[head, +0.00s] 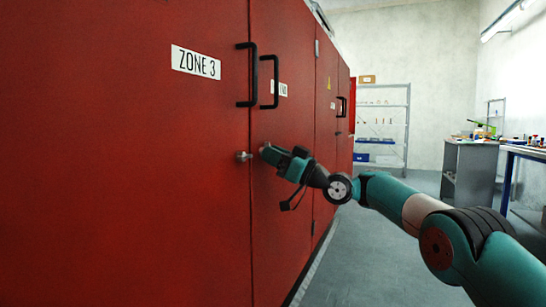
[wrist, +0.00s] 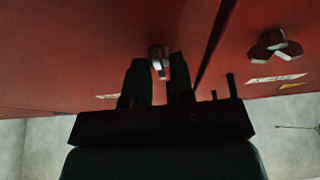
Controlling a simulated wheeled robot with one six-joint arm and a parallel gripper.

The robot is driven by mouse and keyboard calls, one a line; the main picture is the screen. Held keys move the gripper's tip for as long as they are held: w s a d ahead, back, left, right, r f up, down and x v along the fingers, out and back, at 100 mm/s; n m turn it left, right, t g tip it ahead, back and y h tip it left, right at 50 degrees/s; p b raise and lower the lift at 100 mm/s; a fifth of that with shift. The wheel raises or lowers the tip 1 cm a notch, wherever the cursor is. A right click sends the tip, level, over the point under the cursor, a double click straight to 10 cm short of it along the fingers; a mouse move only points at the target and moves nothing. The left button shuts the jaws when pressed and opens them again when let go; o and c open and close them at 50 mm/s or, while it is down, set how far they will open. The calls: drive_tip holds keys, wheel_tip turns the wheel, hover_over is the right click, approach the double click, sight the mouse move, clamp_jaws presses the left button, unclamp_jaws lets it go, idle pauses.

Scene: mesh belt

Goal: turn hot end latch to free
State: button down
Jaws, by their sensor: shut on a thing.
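The hot end latch (wrist: 159,52) is a small grey metal piece on a red door, between my two dark fingers in the wrist view. My gripper (wrist: 158,72) is shut on it. In the head view my gripper (head: 272,153) reaches the red hot end door (head: 285,210) below its black handle (head: 269,82), and largely hides the latch. The door's label (head: 281,89) is partly covered by the handle, with "END" readable. The latch's exact angle cannot be told.
The Zone 3 door (head: 130,180) is on the left, with its own latch (head: 243,156) close beside my gripper and a black handle (head: 246,75). Both doors look closed. Open floor (head: 360,250) lies to the right, with a shelf (head: 382,115) behind and a workbench (head: 525,153) at right.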

idle(0.3)
drive_tip(key=c, duration=1.3)
unclamp_jaws()
drive_tip(key=shift+o, duration=0.2)
drive_tip(key=b+v, duration=0.9)
drive_tip(key=v, duration=0.8)
drive_tip(key=shift+d+f, duration=0.15)
drive_tip(key=shift+f, duration=0.05)
